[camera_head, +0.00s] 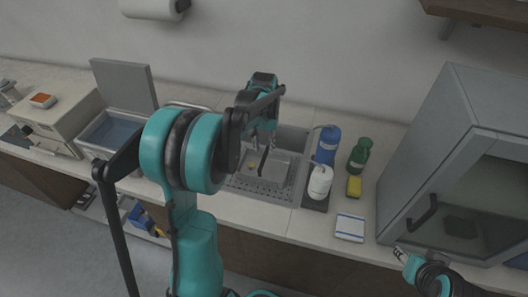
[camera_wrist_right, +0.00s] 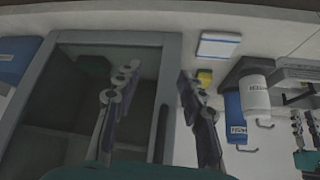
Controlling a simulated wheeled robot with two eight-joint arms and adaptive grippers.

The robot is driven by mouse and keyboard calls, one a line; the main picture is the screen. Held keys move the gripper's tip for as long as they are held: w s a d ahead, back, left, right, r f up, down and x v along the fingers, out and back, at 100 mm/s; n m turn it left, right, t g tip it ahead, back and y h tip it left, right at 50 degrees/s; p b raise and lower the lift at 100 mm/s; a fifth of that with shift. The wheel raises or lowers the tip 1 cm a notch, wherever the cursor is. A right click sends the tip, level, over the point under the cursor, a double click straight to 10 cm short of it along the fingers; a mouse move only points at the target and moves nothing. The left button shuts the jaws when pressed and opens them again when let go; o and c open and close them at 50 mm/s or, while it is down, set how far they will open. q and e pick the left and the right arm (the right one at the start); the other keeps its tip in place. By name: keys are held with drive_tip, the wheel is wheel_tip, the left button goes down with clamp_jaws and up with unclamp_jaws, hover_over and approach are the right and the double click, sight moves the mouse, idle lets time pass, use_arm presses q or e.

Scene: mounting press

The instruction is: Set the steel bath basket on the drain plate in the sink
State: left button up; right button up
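The steel bath basket (camera_head: 282,168) is a light grey box with a dark upright handle, inside the sink (camera_head: 295,139). The perforated drain plate (camera_head: 250,184) shows along the front of the sink; whether the basket rests on it is unclear. My left gripper (camera_head: 263,142) points down over the basket near its handle, fingers apart; my forearm hides part of the sink. It also shows at the right edge of the right wrist view (camera_wrist_right: 305,122), where its fingers look spread. My right gripper (camera_wrist_right: 157,85) is open and empty, in front of the grey cabinet (camera_wrist_right: 52,105).
A blue bottle (camera_head: 327,146), a white bottle (camera_head: 320,183), a green bottle (camera_head: 360,155) and a yellow sponge (camera_head: 354,187) stand right of the sink. A white-and-blue pad (camera_head: 350,227) lies near the counter's front edge. An open-lidded bath (camera_head: 112,133) is at left.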

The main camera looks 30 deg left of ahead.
use_arm(q)
drive_tip(key=s+d+r+m+t+p, duration=0.1)
drive_tip(key=s+d+r+t, duration=0.2)
drive_tip(key=s+d+r, duration=0.65)
drive_tip(key=s+d+f+m+t, duration=0.1)
drive_tip(key=s+d+t, duration=0.3)
drive_tip(key=s, duration=0.5)
drive_tip(key=shift+d+f+m, duration=0.3)
drive_tip(key=shift+d+f, duration=0.1)
drive_tip(key=shift+d, duration=0.1)
drive_tip(key=shift+f+b, duration=0.45)
drive_tip(key=shift+f, duration=0.1)
